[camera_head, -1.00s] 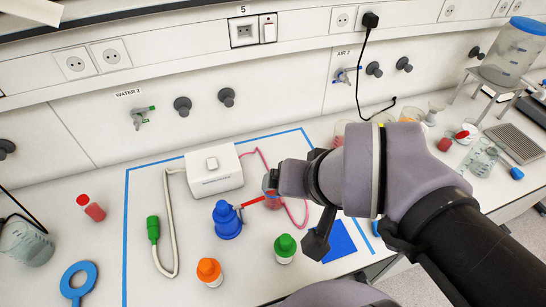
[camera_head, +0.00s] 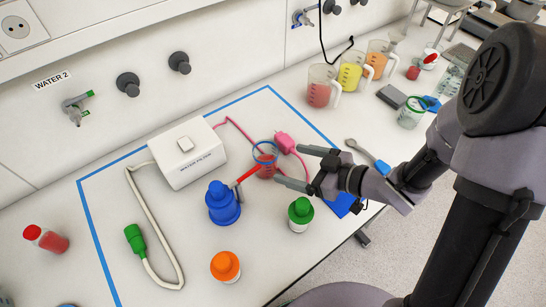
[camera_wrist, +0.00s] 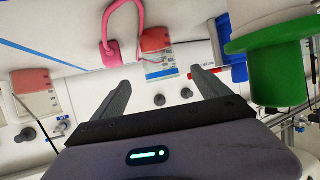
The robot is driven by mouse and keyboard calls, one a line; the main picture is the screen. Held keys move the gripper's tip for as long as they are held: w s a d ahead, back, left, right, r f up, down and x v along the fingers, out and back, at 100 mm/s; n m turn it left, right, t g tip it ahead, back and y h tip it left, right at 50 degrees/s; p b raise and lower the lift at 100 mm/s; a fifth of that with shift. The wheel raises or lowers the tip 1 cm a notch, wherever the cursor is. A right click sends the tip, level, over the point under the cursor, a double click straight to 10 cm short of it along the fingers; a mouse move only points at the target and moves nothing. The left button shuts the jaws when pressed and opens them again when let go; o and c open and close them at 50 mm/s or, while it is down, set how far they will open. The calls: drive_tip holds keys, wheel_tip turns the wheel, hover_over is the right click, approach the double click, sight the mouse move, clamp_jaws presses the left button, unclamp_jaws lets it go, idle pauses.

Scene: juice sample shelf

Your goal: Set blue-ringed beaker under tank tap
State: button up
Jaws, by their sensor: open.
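The blue-ringed beaker (camera_head: 266,168) holds red liquid and stands on the bench, between the blue wash bottle and the pink plug. My gripper (camera_head: 288,165) is open and empty, level with the bench and just right of the beaker, fingers pointing at it. The head view does not show clearly whether the fingertips reach around it. In the wrist view the beaker (camera_wrist: 157,55) shows upside down beyond the gap between my open fingers (camera_wrist: 160,80). The tank and its tap are out of view; only part of a stand (camera_head: 455,8) shows at the top right.
The blue wash bottle (camera_head: 222,205), its red spout toward the beaker, stands close left. Green-capped (camera_head: 300,213) and orange-capped (camera_head: 225,266) bottles stand nearer the front. The pink plug (camera_head: 284,142) is close behind. Measuring jugs (camera_head: 320,88) and a green-ringed beaker (camera_head: 411,112) stand farther right.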

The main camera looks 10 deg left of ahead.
drive_tip(key=b, duration=0.2)
approach(257, 154)
drive_tip(key=x, duration=0.4)
drive_tip(key=shift+w+d+f, duration=0.1)
drive_tip(key=shift+f, duration=0.1)
drive_tip(key=b+x, duration=0.2)
drive_tip(key=x, duration=0.3)
drive_tip(key=shift+a+f, duration=0.2)
drive_tip(key=shift+a, duration=0.15)
drive_tip(key=shift+r, duration=0.1)
drive_tip(key=c, duration=1.8)
drive_tip(key=shift+c, duration=0.2)
